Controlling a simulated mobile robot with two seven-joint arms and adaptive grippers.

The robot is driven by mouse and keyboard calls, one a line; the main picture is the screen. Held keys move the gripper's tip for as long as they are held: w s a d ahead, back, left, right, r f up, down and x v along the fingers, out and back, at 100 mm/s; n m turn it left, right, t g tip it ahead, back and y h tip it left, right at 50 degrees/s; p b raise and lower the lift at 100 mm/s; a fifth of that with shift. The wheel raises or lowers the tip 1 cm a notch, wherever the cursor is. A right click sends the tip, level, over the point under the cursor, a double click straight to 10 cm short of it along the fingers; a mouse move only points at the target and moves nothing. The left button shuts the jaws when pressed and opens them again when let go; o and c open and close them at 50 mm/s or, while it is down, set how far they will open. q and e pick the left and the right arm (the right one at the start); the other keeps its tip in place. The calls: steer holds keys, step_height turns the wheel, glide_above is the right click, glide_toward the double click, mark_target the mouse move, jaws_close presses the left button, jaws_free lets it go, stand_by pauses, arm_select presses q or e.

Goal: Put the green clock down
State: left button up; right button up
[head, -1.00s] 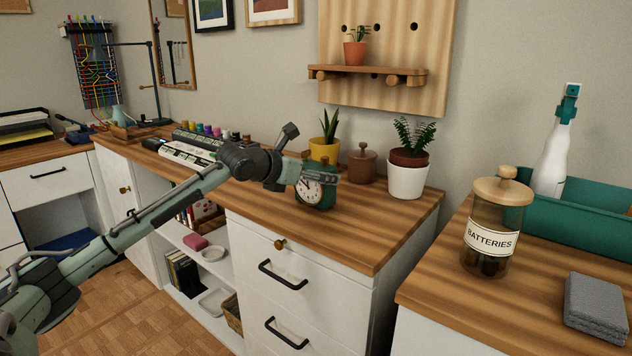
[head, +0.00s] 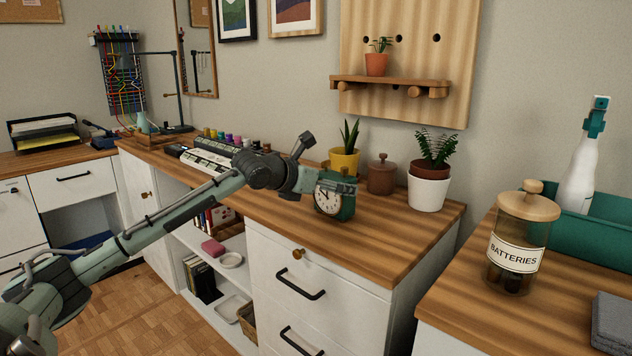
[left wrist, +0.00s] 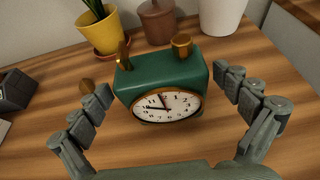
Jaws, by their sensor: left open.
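The green clock (head: 334,198) stands upright on the wooden desk top (head: 385,228), its white face toward the front. In the left wrist view the clock (left wrist: 160,78) has a green case, a brass-rimmed dial and brass-coloured parts on top. My left gripper (head: 338,188) is at the clock, and partly covers its top in the head view. In the left wrist view the fingers of my left gripper (left wrist: 165,98) are spread on either side of the clock, with a gap at each side. My right gripper is not in view.
Behind the clock are a yellow pot (head: 345,161) with a plant, a brown lidded jar (head: 381,176) and a white pot (head: 428,192). A keyboard-like white object (head: 208,160) lies to the left. The desk right of the clock is clear.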

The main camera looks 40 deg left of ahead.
arm_select(q)
steer(key=b+v, duration=0.1)
steer(key=v, duration=0.3)
steer(key=shift+s+f, duration=0.1)
steer(key=shift+s, duration=0.2)
steer(key=b+v, duration=0.1)
steer(key=v, duration=0.5)
steer(key=shift+r, duration=0.25)
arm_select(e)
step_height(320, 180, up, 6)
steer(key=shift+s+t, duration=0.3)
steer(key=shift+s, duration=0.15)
